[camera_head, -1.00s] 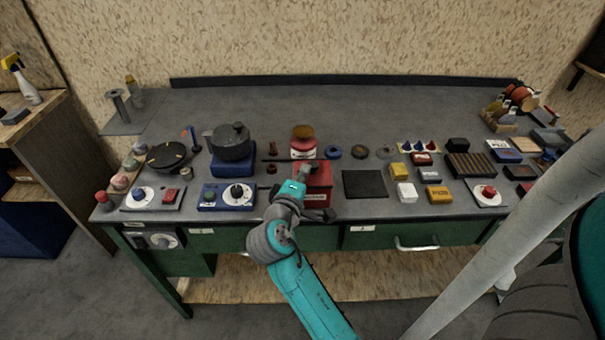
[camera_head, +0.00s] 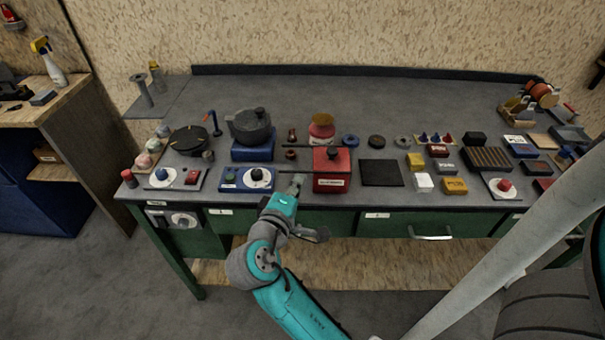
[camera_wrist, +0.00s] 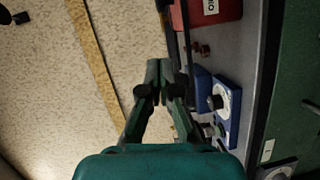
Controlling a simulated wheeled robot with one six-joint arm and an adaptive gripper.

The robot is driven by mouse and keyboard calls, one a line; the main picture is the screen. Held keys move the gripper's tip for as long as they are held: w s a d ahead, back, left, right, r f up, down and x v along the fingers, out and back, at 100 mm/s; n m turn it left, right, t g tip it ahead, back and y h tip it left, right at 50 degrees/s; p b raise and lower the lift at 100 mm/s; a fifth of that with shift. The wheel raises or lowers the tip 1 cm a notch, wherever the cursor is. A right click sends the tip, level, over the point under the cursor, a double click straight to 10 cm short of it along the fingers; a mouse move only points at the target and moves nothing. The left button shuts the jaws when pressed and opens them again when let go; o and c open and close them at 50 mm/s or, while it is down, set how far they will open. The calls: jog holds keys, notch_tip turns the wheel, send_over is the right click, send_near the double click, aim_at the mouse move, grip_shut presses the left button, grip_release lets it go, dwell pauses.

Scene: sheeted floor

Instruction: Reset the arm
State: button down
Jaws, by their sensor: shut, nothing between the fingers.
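My arm (camera_head: 290,305) rises from the bottom of the head view, with its gripper (camera_head: 297,184) at the front edge of the workbench (camera_head: 290,90). The gripper sits between the blue dial box (camera_head: 245,180) and the red box (camera_head: 332,170), left of the red box. In the wrist view the fingers of the gripper (camera_wrist: 160,72) meet at their tips, shut and empty. The red box (camera_wrist: 213,10) and the blue dial box (camera_wrist: 229,112) show to their right, seen sideways.
A dark pot (camera_head: 250,126) stands on a blue base behind the dial box. A black square pad (camera_head: 381,173) and several small boxes lie to the right. Green drawers (camera_head: 400,225) run under the bench top. The back of the bench top is clear.

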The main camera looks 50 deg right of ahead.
jog(key=shift+s+a, duration=0.15)
jog(key=shift+a, duration=0.2)
jog(key=s+a+f+n+t+y, duration=0.2)
jog(key=s+a+f+t+y, duration=0.3)
jog(key=f, duration=0.4)
jog(key=s+a+f+n+t+y, duration=0.2)
jog(key=s+a+f+n+y, duration=0.1)
jog(key=s+a+f+y, duration=0.35)
jog(key=s+a+r+m+t+y, duration=0.1)
jog(key=s+a+r+m+y, duration=0.1)
jog(key=s, duration=0.6)
jog(key=s+a+r+m+t+y, duration=0.1)
jog(key=s+a+r+m+y, duration=0.1)
jog(key=s+a+m, duration=0.3)
jog(key=s, duration=0.4)
jog(key=shift+s+a+m, duration=0.15)
jog(key=shift+m, duration=0.15)
